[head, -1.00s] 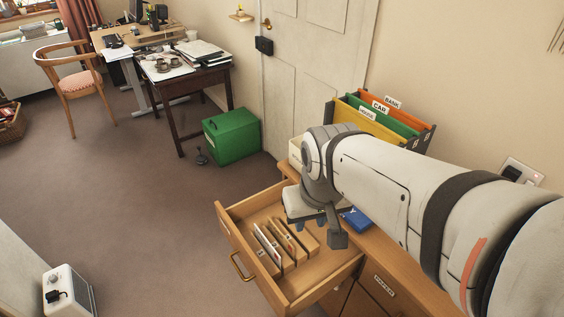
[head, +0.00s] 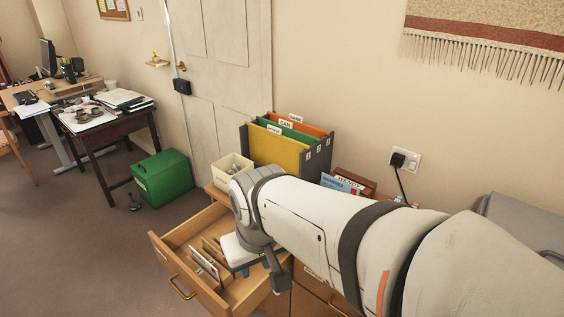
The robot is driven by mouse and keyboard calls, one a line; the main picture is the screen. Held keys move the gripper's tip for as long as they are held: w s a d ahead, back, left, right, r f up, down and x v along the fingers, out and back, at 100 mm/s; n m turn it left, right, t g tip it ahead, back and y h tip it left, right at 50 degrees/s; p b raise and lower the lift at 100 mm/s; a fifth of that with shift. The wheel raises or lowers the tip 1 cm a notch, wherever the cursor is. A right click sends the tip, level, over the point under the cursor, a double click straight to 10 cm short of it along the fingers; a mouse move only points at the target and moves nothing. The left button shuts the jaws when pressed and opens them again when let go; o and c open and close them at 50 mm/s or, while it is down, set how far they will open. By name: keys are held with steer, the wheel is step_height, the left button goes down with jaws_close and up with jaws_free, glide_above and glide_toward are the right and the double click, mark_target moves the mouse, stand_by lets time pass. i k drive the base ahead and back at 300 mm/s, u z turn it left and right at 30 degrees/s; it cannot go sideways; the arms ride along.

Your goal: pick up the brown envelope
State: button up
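An open wooden drawer (head: 172,262) juts from the cabinet at lower centre. Upright white papers or cards (head: 204,264) stand between wooden dividers in it. I cannot pick out a brown envelope for sure; part of the drawer is hidden by my arm. My gripper (head: 246,271) points down over the drawer, right of the visible papers.
A file rack (head: 283,147) with coloured folders and a cream box (head: 233,171) stand behind my arm on the cabinet. A green box (head: 162,176) sits on the floor by the door. Open carpet lies left of the drawer.

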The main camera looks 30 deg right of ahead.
mark_target(208, 248)
steer(key=z, duration=2.9)
steer(key=k, duration=1.25)
steer(key=u, duration=1.05)
steer(key=i, duration=1)
steer(key=u, duration=0.45)
